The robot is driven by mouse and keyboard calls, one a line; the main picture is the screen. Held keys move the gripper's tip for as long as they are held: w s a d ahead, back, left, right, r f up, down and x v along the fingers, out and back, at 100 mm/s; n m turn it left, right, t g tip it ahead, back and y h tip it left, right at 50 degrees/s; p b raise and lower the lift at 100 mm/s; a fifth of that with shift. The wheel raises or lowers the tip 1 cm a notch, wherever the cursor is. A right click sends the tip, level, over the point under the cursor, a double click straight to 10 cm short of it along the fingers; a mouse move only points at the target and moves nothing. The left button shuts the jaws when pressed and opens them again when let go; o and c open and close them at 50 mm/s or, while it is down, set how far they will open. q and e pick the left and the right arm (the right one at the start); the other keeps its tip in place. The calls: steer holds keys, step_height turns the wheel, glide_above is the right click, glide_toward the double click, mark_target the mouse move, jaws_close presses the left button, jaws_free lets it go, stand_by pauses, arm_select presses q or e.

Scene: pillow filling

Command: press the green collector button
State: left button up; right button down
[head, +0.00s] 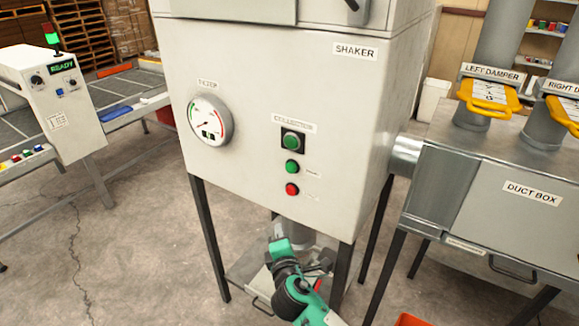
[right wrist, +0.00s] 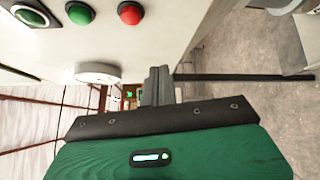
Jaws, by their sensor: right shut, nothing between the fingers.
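The white shaker cabinet (head: 250,180) has a small label that seems to read COLLECTOR (head: 294,124). Below it are a larger green round piece on a black square plate (head: 292,141), a smaller green button (head: 292,169) and a red button (head: 292,189). The right wrist view shows the larger green piece (right wrist: 31,15), the smaller green button (right wrist: 80,13) and the red button (right wrist: 130,13) along its top edge. My right gripper (right wrist: 157,86) is shut and empty, apart from the buttons. My green and black right arm shows low in the head view. My left gripper is out of view.
A round gauge (head: 210,120) is left of the buttons. The duct box (head: 500,200) with yellow damper handles (head: 489,97) stands at right. A control post with a READY display (head: 62,67) stands at left. Black cabinet legs (head: 342,275) flank my arm.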

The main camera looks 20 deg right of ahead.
mark_target(286, 166)
steer(key=w+a+r+n+t, duration=0.1)
steer(key=a+r+n+t, duration=0.2)
steer(key=r, duration=0.8)
steer(key=shift+w+r+n+t, duration=0.3)
steer(key=shift+n+t, duration=0.1)
steer(key=shift+n, duration=0.4)
steer(key=w+d, duration=0.5)
steer(key=d, duration=0.2)
steer(key=shift+w, duration=0.15)
stand_by(0.9)
steer(key=shift+w+d, duration=0.25)
steer(key=shift+d, duration=0.05)
steer(key=shift+w+d, duration=0.3)
steer(key=shift+d, duration=0.1)
stand_by(1.1)
steer(key=shift+a, duration=0.1)
steer(key=shift+s+a, duration=0.6)
